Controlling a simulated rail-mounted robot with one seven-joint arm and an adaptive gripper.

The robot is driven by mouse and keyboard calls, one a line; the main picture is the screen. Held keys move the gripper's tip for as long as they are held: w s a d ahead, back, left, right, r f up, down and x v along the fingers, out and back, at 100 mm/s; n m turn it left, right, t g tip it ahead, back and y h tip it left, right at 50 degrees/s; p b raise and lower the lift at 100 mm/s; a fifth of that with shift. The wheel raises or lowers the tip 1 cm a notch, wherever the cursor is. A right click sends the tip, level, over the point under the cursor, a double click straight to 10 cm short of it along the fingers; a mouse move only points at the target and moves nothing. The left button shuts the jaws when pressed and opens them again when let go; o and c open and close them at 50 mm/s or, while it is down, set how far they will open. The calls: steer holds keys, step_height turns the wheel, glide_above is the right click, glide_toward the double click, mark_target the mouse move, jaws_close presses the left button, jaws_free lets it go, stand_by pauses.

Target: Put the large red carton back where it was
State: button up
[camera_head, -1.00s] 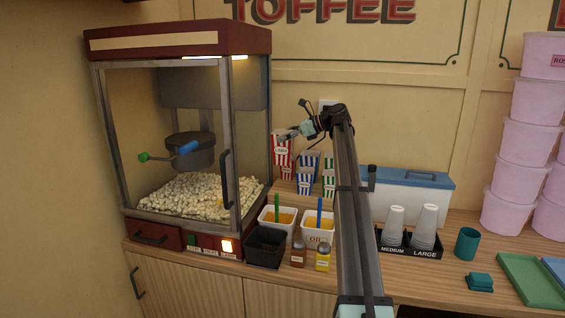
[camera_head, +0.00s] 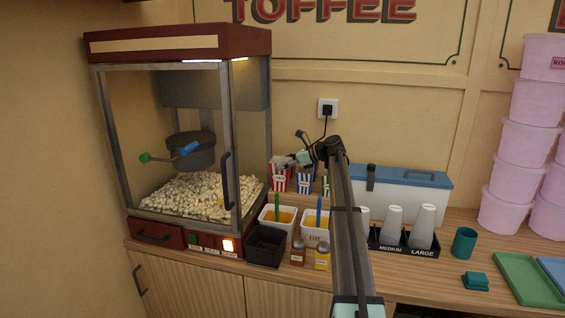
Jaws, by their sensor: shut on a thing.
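The large red-and-white striped carton (camera_head: 279,179) is upright on the left of the carton group, just right of the popcorn machine. My gripper (camera_head: 288,163) is shut on its upper edge, reaching in from the right. The carton's base is partly hidden, so I cannot tell whether it touches the surface below. A blue striped carton (camera_head: 304,183) stands close on its right, and a green striped carton (camera_head: 325,187) stands beside that, partly covered by my arm.
The popcorn machine (camera_head: 237,140) closely borders the cartons on the left. In front are white tubs with a green and a blue handle (camera_head: 277,221), a black bin (camera_head: 266,246) and small shaker jars (camera_head: 298,253). A blue-lidded white box (camera_head: 411,196) stands to the right.

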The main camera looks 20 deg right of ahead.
steer(key=shift+f, duration=0.1)
steer(key=o, duration=0.9)
steer(key=shift+c, duration=0.2)
steer(key=b+v, duration=0.3)
steer(key=v, duration=0.9)
